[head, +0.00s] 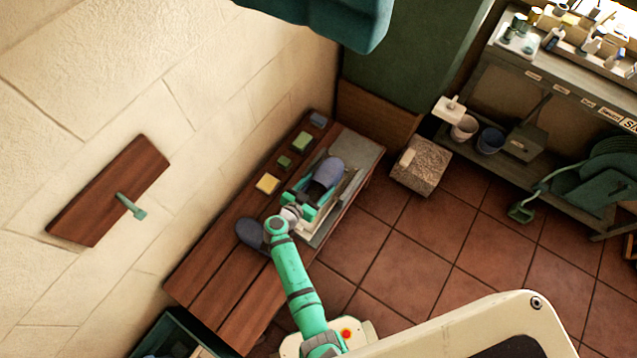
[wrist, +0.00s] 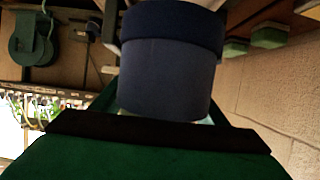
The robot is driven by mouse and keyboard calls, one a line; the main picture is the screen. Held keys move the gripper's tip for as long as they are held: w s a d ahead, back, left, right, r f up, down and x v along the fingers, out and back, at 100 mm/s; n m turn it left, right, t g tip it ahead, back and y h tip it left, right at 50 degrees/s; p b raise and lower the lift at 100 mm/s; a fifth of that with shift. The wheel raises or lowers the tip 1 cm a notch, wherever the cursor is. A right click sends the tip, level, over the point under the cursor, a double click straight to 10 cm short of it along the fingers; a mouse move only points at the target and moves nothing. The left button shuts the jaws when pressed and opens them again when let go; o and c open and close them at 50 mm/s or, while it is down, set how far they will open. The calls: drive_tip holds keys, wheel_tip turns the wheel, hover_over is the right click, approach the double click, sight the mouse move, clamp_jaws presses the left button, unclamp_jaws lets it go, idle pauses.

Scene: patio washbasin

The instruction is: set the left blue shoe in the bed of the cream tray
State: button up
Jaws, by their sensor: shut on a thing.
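A blue shoe (head: 327,171) is held by my gripper (head: 316,194), whose jaws are shut on it. Shoe and gripper are over the cream tray (head: 349,188) on the wooden bench. I cannot tell whether the shoe touches the tray's bed; the arm and shoe hide much of it. In the wrist view the dark blue shoe (wrist: 168,80) fills the middle, close to the camera, above my green gripper parts. A second dark blue shoe (head: 251,234) lies on the bench to the left of the tray, partly beside my arm.
A yellow block (head: 267,183), two green blocks (head: 302,141) and a blue-grey block (head: 319,119) line the wall side of the bench (head: 215,275). The bench's near left end is bare. A stone block (head: 421,165) stands on the tiled floor to the right.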

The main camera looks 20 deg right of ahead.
drive_tip(key=shift+f, duration=3.6)
drive_tip(key=o, duration=1.3)
drive_tip(key=shift+o, duration=0.2)
drive_tip(key=shift+s, duration=0.1)
drive_tip(key=v, duration=1)
drive_tip(key=shift+s+a+r, duration=0.15)
drive_tip(key=shift+s+a, duration=0.05)
drive_tip(key=shift+a, duration=0.1)
drive_tip(key=shift+s, duration=0.1)
